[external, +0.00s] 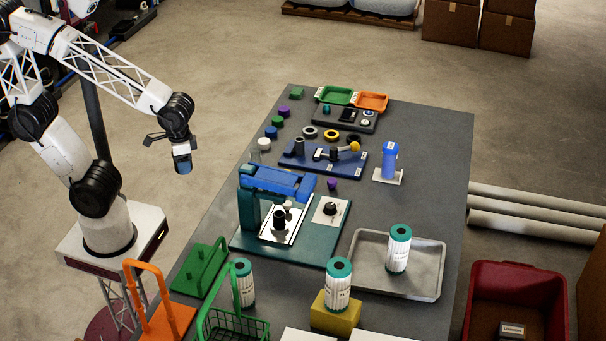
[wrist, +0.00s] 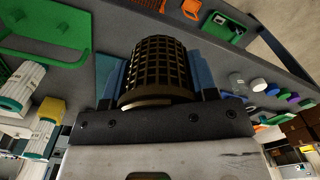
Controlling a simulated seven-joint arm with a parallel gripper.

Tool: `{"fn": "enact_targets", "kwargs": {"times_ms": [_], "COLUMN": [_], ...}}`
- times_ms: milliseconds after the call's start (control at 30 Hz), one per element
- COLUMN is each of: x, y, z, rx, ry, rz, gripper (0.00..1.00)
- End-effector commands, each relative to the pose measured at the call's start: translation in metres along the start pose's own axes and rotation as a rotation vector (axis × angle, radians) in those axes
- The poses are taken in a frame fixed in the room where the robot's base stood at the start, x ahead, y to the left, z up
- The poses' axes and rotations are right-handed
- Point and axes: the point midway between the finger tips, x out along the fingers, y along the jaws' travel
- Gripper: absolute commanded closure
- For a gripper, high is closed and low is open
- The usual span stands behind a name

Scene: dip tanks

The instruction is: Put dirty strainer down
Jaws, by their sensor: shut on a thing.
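The dirty strainer (wrist: 160,72), a dark round mesh piece with a brownish grid, fills the middle of the wrist view. My gripper (wrist: 158,88) is shut on it, with a blue finger on each side. In the external view my gripper (external: 182,155) hangs in the air to the left of the grey table (external: 420,190), clear of the surface. The strainer is too small and too covered by the fingers to make out well there.
A teal press with a blue top (external: 278,180) stands mid-table. A green rack (external: 203,268), an orange caddy (external: 165,318) and a green basket (external: 232,325) are at the near left. A metal tray (external: 425,270) holds a white cartridge (external: 398,250). Small coloured caps line the left edge.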

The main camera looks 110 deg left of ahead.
Motion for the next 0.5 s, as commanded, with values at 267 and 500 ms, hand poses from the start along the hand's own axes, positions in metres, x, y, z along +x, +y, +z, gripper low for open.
{"fn": "enact_targets", "kwargs": {"times_ms": [267,500], "x": [0.009,0.015], "y": [-0.007,-0.012], "z": [0.028,0.046], "rx": [0.103,0.170], "ry": [0.000,-0.001], "rz": [0.000,0.000], "gripper": [0.72,0.72]}}
